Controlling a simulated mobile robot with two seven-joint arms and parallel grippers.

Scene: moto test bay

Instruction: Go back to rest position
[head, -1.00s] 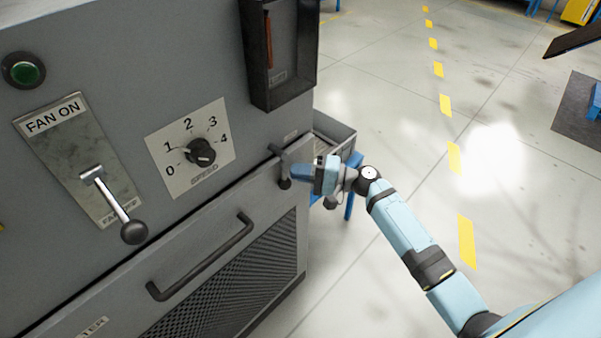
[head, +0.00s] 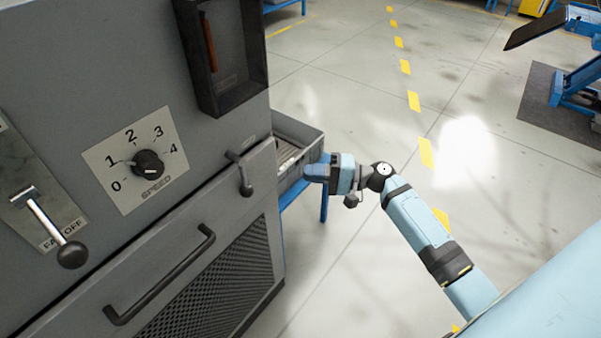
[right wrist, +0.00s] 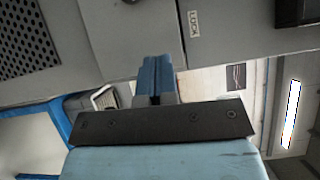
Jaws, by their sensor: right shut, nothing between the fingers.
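My right gripper (head: 316,172) is shut and empty, to the right of the grey machine cabinet (head: 110,60), apart from its small black latch handle (head: 243,175). In the head view it overlaps the edge of a grey tray (head: 300,132) beyond the cabinet. The right wrist view shows its blue fingers (right wrist: 155,78) together, with the cabinet front and a "LOCK" label (right wrist: 195,24) ahead. My left gripper is not in view.
The cabinet carries a speed dial (head: 148,163), a fan lever (head: 55,232) and a long door handle (head: 165,278). A blue-framed stand (head: 325,200) holds the tray. Open floor (head: 370,100) with yellow dashes lies to the right. A blue lift (head: 575,85) stands far right.

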